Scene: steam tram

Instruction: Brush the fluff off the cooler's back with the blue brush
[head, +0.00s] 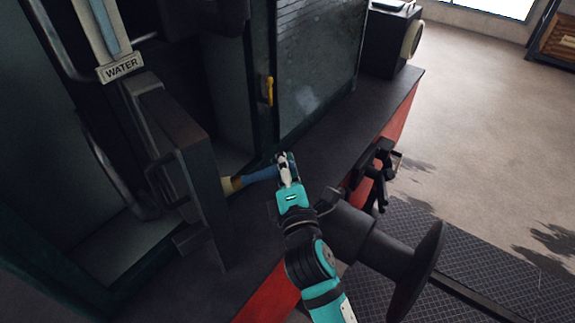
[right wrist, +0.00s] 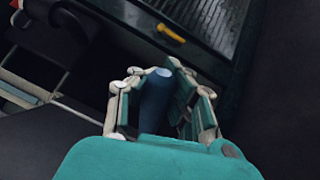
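The blue brush (head: 262,174) is in my right gripper (head: 285,158), its blue handle between the fingers and its tan end pointing left, beside a dark upright box. In the right wrist view the blue handle (right wrist: 157,98) shows between the fingers (right wrist: 165,85); its tan end is hidden there. A dark ribbed panel (head: 318,50), apparently the cooler's back, stands behind the gripper. A pale fluffy patch (head: 305,102) shows low on it. The panel also shows in the right wrist view (right wrist: 205,22). The brush is apart from the patch. My left gripper is out of view.
A yellow handle (head: 268,91) is left of the panel. A gauge marked WATER (head: 121,68) and the dark upright box (head: 178,150) stand at left. A dark ledge (head: 345,130) runs below the panel. A round buffer (head: 418,270) juts out at lower right.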

